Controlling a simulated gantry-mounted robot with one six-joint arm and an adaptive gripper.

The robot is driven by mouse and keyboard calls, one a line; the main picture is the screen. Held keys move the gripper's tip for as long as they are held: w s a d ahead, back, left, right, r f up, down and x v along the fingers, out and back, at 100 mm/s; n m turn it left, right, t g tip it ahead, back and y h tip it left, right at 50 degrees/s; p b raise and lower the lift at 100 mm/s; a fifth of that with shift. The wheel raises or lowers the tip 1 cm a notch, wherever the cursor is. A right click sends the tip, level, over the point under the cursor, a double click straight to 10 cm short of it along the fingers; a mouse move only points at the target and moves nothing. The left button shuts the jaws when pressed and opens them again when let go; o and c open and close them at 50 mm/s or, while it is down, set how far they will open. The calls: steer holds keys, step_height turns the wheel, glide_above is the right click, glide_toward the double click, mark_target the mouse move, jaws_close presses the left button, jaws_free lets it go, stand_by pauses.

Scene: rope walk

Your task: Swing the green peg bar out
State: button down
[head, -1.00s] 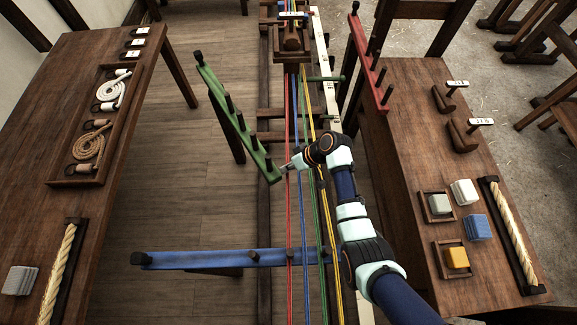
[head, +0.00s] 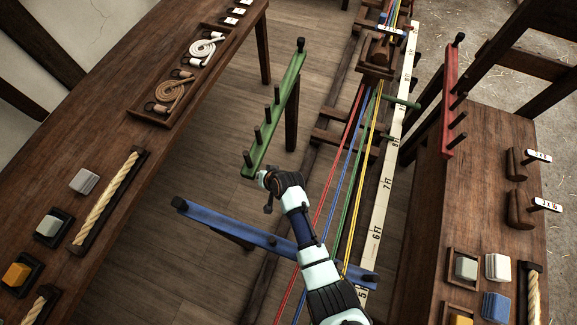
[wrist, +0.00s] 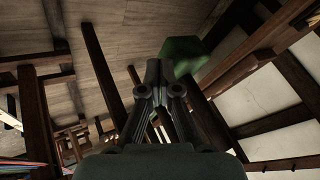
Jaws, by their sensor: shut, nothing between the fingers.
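The green peg bar (head: 275,110) runs from a post at its far end toward me, with several dark pegs on it. Its near end lies left of the coloured strands, clear of them in the head view. My gripper (head: 261,177) is shut and empty at the bar's near end. Whether it touches the bar is hard to tell. In the wrist view the closed fingers (wrist: 166,68) stand beside a blurred green piece, the bar (wrist: 183,52), partly behind the right fingertip.
The blue peg bar (head: 230,226) crosses under the strands (head: 340,190) near my arm. The red peg bar (head: 449,110) stands by the right bench (head: 485,190). The left bench (head: 150,60) holds rope coils and blocks. Floor is open between left bench and green bar.

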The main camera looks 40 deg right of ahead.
mark_target(252, 176)
steer(key=shift+w+a+f+b, duration=0.1)
steer(key=shift+w+a+b, duration=0.05)
steer(key=shift+w+a, duration=0.4)
steer(key=shift+w+a+b, duration=0.15)
steer(key=shift+w+a, duration=0.15)
steer(key=shift+w, duration=0.4)
steer(key=shift+a+f, duration=0.2)
